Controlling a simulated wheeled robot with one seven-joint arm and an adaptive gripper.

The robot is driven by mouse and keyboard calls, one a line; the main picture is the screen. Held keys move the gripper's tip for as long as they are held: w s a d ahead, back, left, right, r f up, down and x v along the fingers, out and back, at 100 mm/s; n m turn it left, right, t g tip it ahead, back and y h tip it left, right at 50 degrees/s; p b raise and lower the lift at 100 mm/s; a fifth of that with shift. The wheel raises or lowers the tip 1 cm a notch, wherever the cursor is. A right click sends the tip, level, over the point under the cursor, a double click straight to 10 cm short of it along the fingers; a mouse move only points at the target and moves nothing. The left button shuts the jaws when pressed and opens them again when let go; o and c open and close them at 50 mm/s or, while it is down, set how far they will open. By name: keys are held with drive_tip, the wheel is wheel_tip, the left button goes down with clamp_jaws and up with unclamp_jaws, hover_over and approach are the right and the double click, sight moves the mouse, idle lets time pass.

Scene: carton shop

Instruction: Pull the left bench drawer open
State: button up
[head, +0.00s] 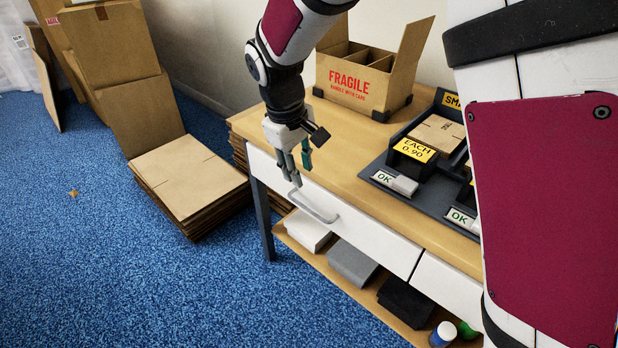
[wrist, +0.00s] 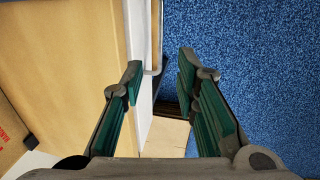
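The left bench drawer has a white front (head: 350,222) that looks flush with the bench, with a pale bar handle (head: 313,208) at its left part. My gripper (head: 297,172) hangs pointing down by the bench's front edge, close to the handle's upper left end. In the wrist view my gripper (wrist: 160,70) is open, with green-padded fingers apart and nothing between the pads. Contact with the handle is not visible.
The wooden bench top (head: 345,158) holds an open FRAGILE carton (head: 355,82) and dark trays (head: 450,185). A lower shelf (head: 330,268) carries several stacks and bottles. Flattened cardboard (head: 190,180) lies left of the bench. Blue carpet (head: 200,290) in front is clear.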

sight(309, 209)
drive_tip(key=f+b, duration=0.1)
drive_tip(key=f, duration=0.3)
drive_tip(key=w+d+f+b, duration=0.1)
drive_tip(key=f, duration=0.3)
drive_tip(key=f+b, duration=0.1)
drive_tip(key=f, duration=0.4)
drive_tip(key=shift+w+d+f+b, duration=0.1)
drive_tip(key=shift+w+d+b, duration=0.3)
clamp_jaws()
